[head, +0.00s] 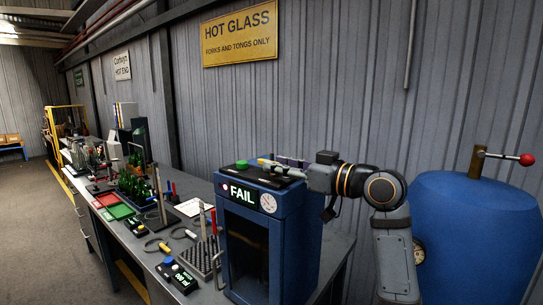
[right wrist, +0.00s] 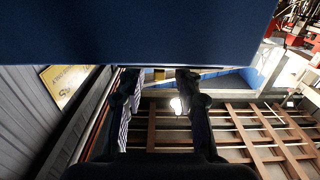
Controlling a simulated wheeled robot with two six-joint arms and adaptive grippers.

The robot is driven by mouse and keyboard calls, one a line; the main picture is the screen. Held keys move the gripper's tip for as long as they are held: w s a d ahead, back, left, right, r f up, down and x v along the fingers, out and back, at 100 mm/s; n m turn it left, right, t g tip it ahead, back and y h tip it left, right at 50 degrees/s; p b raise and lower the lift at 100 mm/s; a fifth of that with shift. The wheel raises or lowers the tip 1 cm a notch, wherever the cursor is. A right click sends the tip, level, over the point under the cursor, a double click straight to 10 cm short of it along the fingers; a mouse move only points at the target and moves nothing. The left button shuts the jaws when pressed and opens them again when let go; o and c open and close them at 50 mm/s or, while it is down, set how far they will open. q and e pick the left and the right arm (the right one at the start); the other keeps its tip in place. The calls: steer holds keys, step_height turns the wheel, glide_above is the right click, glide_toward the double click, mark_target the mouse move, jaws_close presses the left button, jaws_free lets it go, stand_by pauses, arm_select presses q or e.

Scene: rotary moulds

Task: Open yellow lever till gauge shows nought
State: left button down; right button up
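A blue cabinet (head: 310,235) with a lit "FAIL" panel (head: 243,195) stands on the bench. A round white gauge (head: 268,202) is on its front; its needle is too small to read. A small yellow piece (head: 264,162), possibly the lever's end, shows at the cabinet top beside my right gripper (head: 284,166). In the right wrist view my right gripper (right wrist: 158,82) has its fingers apart, with a small yellow piece (right wrist: 158,74) seen between them. I cannot tell whether they touch it. A large blue surface (right wrist: 130,30) fills the upper part. My left gripper is not in view.
A green button (head: 242,164) is on the cabinet top. A blue tank (head: 478,235) with a red-knobbed lever (head: 526,160) stands at right. Green bottles (head: 135,185), trays and tools crowd the bench left of the cabinet. The floor at far left is clear.

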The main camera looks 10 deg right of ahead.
steer(key=shift+x, duration=1.3)
jaws_close()
